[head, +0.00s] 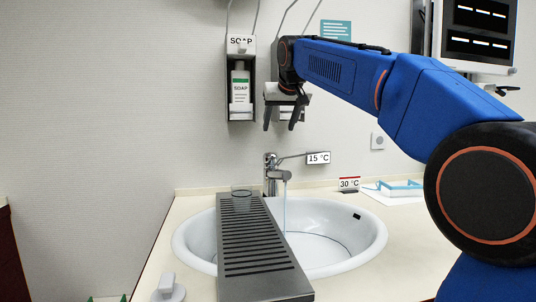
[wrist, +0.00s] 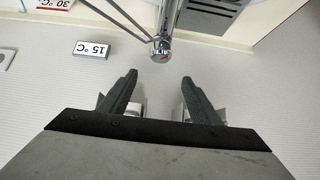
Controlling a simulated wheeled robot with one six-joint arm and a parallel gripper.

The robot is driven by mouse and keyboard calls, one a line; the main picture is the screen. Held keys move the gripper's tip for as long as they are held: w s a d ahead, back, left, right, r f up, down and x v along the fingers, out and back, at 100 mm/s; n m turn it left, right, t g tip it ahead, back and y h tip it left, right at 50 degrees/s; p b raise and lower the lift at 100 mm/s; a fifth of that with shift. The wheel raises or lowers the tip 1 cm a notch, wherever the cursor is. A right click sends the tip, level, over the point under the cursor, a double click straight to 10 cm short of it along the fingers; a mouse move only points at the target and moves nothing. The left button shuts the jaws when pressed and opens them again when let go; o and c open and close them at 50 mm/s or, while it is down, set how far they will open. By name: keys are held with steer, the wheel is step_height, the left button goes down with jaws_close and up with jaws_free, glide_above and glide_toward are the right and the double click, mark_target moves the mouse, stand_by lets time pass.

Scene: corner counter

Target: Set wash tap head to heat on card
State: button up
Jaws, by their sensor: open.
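The chrome wash tap (head: 270,162) stands at the back of the basin, and a thin stream of water runs from its spout. The card (head: 349,184) on the counter to the right reads 30 °C. My gripper (head: 280,126) is open and empty, pointing down above the tap. In the wrist view, the tap head (wrist: 161,47) with a small red mark lies just beyond the gap between my fingers (wrist: 159,77), apart from them. The 15 °C tag (wrist: 91,49) appears upside down.
A soap dispenser (head: 240,90) hangs on the wall left of my gripper.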

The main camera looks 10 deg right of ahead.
mark_target(271, 153)
steer(key=x, duration=1.7)
steer(key=shift+f, duration=0.1)
steer(key=c, duration=1.1)
